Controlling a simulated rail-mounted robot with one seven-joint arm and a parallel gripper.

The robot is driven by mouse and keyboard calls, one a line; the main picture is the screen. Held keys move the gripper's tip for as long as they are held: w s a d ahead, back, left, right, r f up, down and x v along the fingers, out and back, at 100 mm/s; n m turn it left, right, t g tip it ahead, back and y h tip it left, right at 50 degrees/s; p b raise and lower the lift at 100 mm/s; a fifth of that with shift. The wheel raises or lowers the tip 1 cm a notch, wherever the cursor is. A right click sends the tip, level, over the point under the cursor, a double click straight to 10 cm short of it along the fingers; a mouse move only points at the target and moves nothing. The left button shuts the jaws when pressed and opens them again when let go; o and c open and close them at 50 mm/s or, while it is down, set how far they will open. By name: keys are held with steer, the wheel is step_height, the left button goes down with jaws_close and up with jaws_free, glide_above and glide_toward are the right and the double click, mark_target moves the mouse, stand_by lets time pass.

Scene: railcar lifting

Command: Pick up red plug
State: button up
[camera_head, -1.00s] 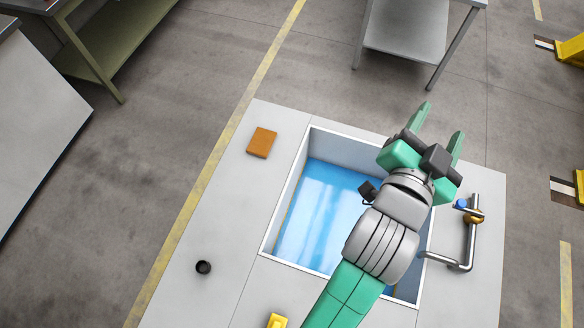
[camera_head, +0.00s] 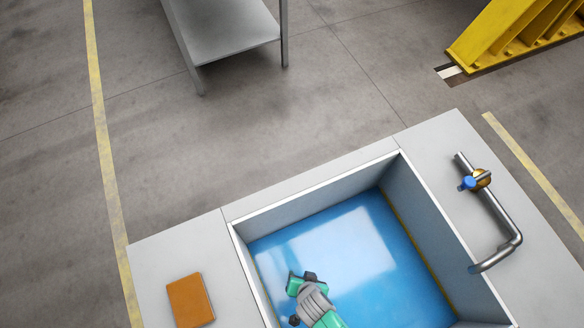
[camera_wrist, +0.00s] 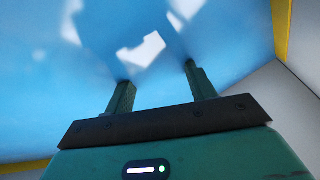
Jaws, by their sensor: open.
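No red plug shows in either current view. My gripper (camera_head: 303,285) is over the blue-floored sink basin (camera_head: 385,255) in the head view, near its left side. Its fingertips are hidden there. In the wrist view my gripper (camera_wrist: 158,80) has its two dark green fingers apart with nothing between them. Beyond them is the blue basin floor (camera_wrist: 60,110) with bright white reflections. I cannot tell how high the fingertips are above the floor.
An orange-brown block (camera_head: 190,300) lies on the counter left of the basin. A metal faucet (camera_head: 500,222) with a blue knob (camera_head: 467,183) stands on the right. Basin walls surround the gripper. A grey table (camera_head: 225,45) and a yellow structure (camera_head: 515,40) stand beyond.

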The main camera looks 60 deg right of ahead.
mark_target(300, 269)
steer(key=b+x, duration=0.1)
steer(key=x, duration=0.1)
steer(key=b+x, duration=0.1)
steer(key=x, duration=0.1)
steer(key=b+x, duration=0.1)
steer(key=x, duration=0.2)
steer(key=shift+w+d+r, duration=0.1)
steer(key=shift+w+d, duration=0.1)
steer(key=shift+d, duration=0.2)
steer(key=c, duration=1)
steer(key=shift+c, duration=0.3)
steer(key=shift+r, duration=0.1)
step_height(300, 269, up, 10)
steer(key=p, duration=0.4)
